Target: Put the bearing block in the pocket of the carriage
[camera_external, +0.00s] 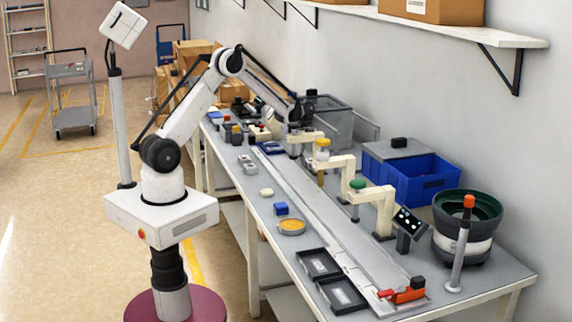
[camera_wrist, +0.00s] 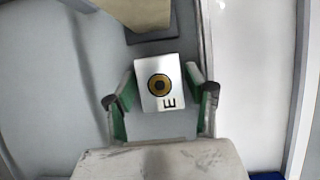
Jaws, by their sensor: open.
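My gripper (camera_wrist: 160,76) is open, with one green-padded finger on each side of the block. Gaps show between the block and the fingers. In the external view my gripper (camera_external: 297,124) is over the far part of the bench, and the block cannot be made out there. I cannot clearly identify the carriage or its pocket in either view.
A long grey rail (camera_external: 325,205) runs along the bench (camera_external: 262,212). Beige stations (camera_external: 378,205) overhang it. A blue bin (camera_external: 432,184) and a bowl feeder (camera_external: 468,220) stand by the wall. Black trays (camera_external: 320,264) and a yellow dish (camera_external: 291,227) are nearer.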

